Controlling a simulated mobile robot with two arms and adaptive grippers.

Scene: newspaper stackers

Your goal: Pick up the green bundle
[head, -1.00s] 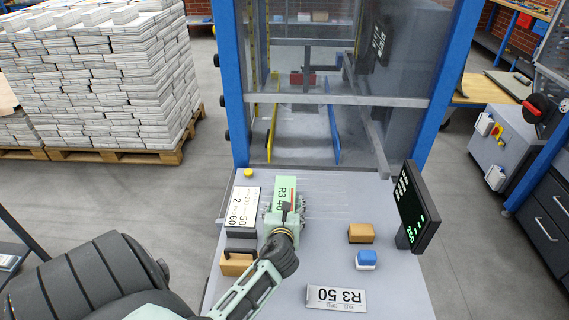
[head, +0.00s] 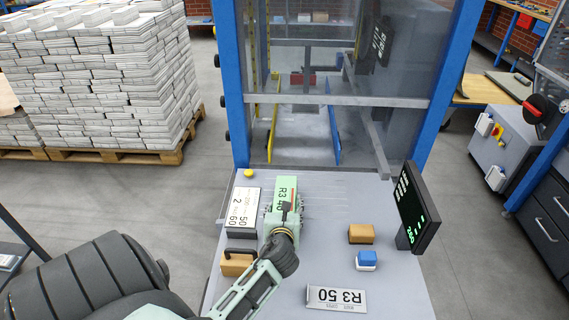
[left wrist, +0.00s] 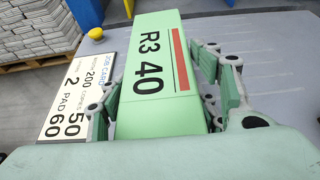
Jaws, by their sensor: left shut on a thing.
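The green bundle (head: 286,187) is a flat green block marked "R3 40" with a red stripe, at the back middle of the grey table. It also shows large in the left wrist view (left wrist: 152,60). My left gripper (head: 284,206) is over its near end, with one finger on each side. In the left wrist view the fingers (left wrist: 165,100) are closed against its long sides. The palm hides the near end of the bundle. I cannot tell whether its underside touches the table. My right gripper is not in view.
A white job card (head: 242,206) stands close left of the bundle. A glass-fronted frame (head: 340,100) rises behind.

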